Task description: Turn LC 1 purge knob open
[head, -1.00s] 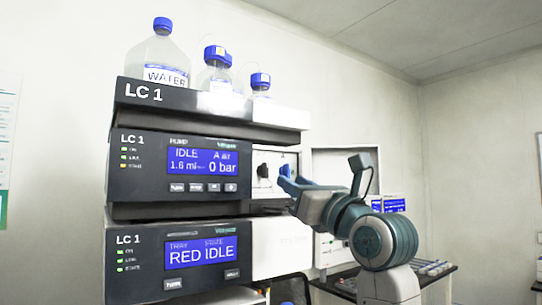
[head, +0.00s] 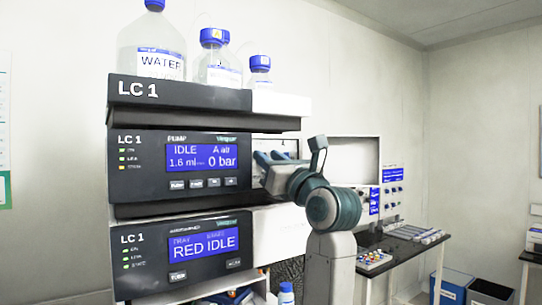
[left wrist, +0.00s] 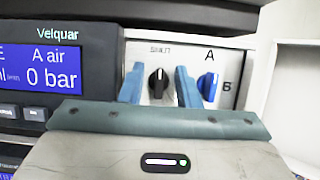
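The LC 1 pump module (head: 150,190) shows IDLE and 0 bar on its blue screen. In the left wrist view, a black knob (left wrist: 158,83) stands upright on the pale panel under a small, blurred label that looks like SHUT. A blue knob (left wrist: 208,88) marked A and B is to its right. My left gripper (left wrist: 158,88) is open, one blue finger on each side of the black knob, with visible gaps. In the head view my left gripper (head: 269,159) is at the panel and hides the black knob. My right gripper is not in view.
Bottles, one labelled WATER (head: 158,62), stand on the top tray (head: 190,93). The lower module (head: 150,265) reads RED IDLE. A bench (head: 405,240) with racks, and bins (head: 452,285) on the floor, are at the right.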

